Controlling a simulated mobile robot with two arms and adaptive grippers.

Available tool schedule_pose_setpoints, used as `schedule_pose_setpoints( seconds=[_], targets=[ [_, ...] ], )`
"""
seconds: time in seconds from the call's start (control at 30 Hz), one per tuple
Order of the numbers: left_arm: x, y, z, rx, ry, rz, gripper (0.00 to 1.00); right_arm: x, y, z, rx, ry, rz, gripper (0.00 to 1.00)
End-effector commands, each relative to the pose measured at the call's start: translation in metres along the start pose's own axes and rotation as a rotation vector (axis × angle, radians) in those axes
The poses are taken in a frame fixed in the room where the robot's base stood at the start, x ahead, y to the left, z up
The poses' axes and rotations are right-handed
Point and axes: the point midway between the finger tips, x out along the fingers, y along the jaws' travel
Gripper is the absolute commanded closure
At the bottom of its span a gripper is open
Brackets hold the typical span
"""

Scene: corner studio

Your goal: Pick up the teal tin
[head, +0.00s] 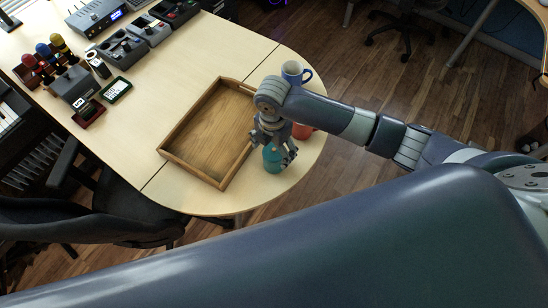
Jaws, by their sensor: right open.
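The teal tin (272,160) stands upright on the rounded end of the pale wooden table (260,203). My right gripper (274,152) points down at the tin from above, its fingers spread at the tin's top and sides. The fingers are open; whether they touch the tin cannot be told. The gripper covers part of the tin's upper part. My left gripper does not show.
A wooden tray (209,127), empty, lies just left of the tin. A red object (303,131), partly hidden by my right arm, and a blue-and-white mug (293,71) stand behind. Devices, microphones (58,43) and a clock fill the upper left. A black chair (80,215) stands at the front left.

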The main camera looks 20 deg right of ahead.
Motion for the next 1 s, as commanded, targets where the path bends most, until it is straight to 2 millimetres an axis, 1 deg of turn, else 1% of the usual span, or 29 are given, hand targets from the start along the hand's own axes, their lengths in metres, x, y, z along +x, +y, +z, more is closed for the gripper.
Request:
schedule_pose_setpoints(
  seconds=[0.07, 0.23, 0.3, 0.4, 0.5, 0.67, 0.7, 0.77, 0.8, 0.87, 0.9, 1.0],
  targets=[
    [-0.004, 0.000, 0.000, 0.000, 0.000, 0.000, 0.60, 0.005, 0.000, 0.001, 0.001, 0.000, -0.002, 0.22],
    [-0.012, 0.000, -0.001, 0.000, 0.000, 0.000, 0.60, 0.027, 0.001, 0.005, 0.002, 0.001, -0.003, 0.22],
    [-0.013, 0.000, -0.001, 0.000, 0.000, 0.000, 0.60, 0.038, 0.001, 0.005, 0.001, 0.001, -0.002, 0.22],
    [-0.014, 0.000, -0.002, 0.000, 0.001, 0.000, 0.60, 0.047, 0.001, 0.005, 0.001, 0.001, 0.000, 0.22],
    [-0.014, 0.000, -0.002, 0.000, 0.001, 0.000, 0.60, 0.051, 0.001, 0.006, 0.000, -0.001, 0.000, 0.22],
    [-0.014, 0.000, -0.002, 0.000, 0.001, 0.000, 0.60, 0.051, 0.001, 0.006, 0.000, -0.001, 0.001, 0.22],
    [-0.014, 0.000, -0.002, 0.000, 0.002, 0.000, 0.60, 0.051, 0.001, 0.006, 0.000, -0.001, 0.001, 0.24],
    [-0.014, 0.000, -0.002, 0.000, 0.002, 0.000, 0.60, 0.051, 0.001, 0.006, 0.000, -0.001, 0.001, 0.38],
    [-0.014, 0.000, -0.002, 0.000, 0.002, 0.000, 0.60, 0.051, 0.001, 0.006, 0.000, -0.001, 0.001, 0.47],
    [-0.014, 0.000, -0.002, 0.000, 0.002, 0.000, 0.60, 0.051, 0.001, 0.006, 0.000, -0.001, 0.001, 0.60],
    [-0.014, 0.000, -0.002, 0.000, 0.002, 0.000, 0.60, 0.051, 0.001, 0.006, 0.000, -0.001, 0.001, 0.69],
    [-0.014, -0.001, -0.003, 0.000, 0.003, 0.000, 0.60, 0.051, 0.001, 0.006, 0.001, -0.001, 0.001, 0.69]
  ],
)
